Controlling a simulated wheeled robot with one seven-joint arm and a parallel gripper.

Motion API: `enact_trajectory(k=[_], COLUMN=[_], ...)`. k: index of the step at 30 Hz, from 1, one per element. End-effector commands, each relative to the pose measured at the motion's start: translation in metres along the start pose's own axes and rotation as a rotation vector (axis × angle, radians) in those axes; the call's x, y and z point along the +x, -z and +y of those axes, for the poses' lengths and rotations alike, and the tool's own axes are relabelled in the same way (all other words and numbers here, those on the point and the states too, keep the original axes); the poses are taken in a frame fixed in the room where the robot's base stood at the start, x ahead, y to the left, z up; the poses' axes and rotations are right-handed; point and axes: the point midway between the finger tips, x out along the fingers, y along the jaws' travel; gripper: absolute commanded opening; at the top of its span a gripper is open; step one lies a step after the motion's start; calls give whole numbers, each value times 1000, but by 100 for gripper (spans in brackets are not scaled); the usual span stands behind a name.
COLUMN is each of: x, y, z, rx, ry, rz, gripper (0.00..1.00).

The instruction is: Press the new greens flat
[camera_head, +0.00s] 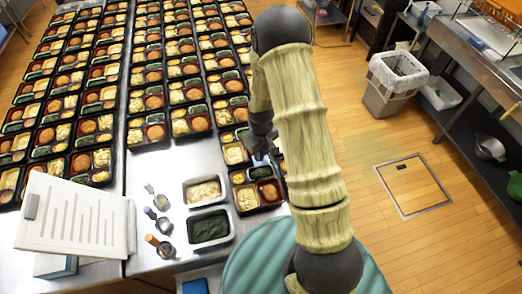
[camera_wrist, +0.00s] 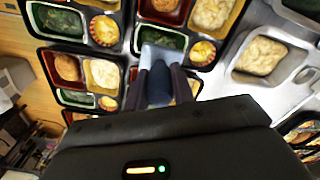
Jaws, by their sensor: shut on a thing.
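My gripper (camera_wrist: 159,86) is shut on the dark handle of a tool with a flat pale plate (camera_wrist: 161,58). In the wrist view the plate hangs over or rests at the lower edge of a compartment of dark greens (camera_wrist: 164,38); I cannot tell if it touches them. These greens sit in a black bento tray (camera_wrist: 135,42), beside a yellow item in a cup (camera_wrist: 203,52). In the head view my gripper (camera_head: 262,152) is partly hidden by my arm, above the near end of the tray rows. A tray there shows greens (camera_head: 260,172).
A steel pan of pale salad (camera_head: 203,192) and a pan of dark greens (camera_head: 210,229) stand left of the tray. Filled bento trays (camera_head: 75,82) cover the far table. A bin (camera_head: 392,85) stands right.

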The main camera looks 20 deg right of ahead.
Motion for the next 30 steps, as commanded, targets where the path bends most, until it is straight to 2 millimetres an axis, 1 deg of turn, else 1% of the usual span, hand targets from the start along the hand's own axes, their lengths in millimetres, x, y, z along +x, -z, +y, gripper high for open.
enact_trajectory(k=[1,3,10,14,30], x=[9,16,33,35,35], y=[0,0,0,0,0], z=[0,0,0,0,0], rx=[0,0,0,0,0], ry=[0,0,0,-1,0], rz=[-1,-1,0,1,0], gripper=[0,0,0,0,0])
